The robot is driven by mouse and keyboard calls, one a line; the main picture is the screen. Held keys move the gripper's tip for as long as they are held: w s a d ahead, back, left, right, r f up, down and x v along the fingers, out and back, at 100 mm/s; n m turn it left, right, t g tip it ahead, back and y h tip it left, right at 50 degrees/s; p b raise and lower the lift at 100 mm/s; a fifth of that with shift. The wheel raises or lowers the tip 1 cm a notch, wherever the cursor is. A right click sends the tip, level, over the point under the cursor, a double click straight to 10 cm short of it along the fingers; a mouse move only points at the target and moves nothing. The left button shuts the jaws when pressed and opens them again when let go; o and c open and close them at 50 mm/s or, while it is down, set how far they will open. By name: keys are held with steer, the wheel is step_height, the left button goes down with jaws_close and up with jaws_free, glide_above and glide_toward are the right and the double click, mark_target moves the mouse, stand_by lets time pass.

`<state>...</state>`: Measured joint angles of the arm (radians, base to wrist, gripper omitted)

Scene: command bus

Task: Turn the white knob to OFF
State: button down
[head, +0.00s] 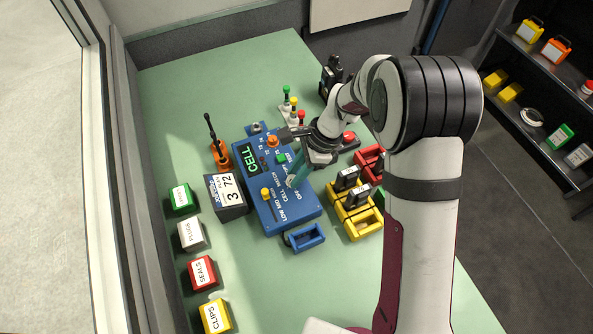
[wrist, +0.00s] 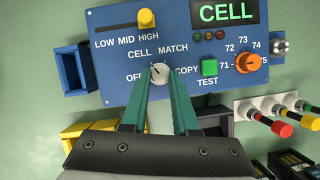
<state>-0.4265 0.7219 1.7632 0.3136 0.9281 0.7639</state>
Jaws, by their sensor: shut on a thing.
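The white knob (wrist: 160,72) is on the blue panel (wrist: 113,72), with the labels OFF, CELL, MATCH and COPY around it. Its small dark mark seems to lie toward the upper left, near CELL; the exact pointing is hard to tell. My gripper (wrist: 160,82) is shut on the white knob, with one teal finger at its left side and one at its right. The left finger partly covers the OFF label. In the head view my gripper (head: 297,174) is down at the panel and mostly hides the knob. The panel's display (wrist: 226,12) reads CELL.
Beside the white knob are a green TEST button (wrist: 209,66), an orange numbered knob (wrist: 247,61) and a yellow knob (wrist: 147,19). Yellow holders (head: 350,208), an orange-based stick (head: 220,155) and a 372 box (head: 228,197) stand around the panel. Labelled boxes line the left edge.

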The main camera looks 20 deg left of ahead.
steer(key=n+g+h, duration=0.1)
steer(key=n, duration=0.5)
steer(key=shift+w+a+g+h, duration=0.2)
steer(key=shift+g+h, duration=0.2)
steer(key=shift+a+n+h, duration=0.1)
steer(key=shift+n+h, duration=0.4)
steer(key=shift+n, duration=0.9)
steer(key=shift+a+n+h, duration=0.1)
steer(key=shift+n+h, duration=0.4)
steer(key=shift+n, duration=0.9)
steer(key=c, duration=0.7)
jaws_free()
steer(key=v, duration=1.5)
steer(key=shift+w+r, duration=0.3)
steer(key=shift+w, duration=0.05)
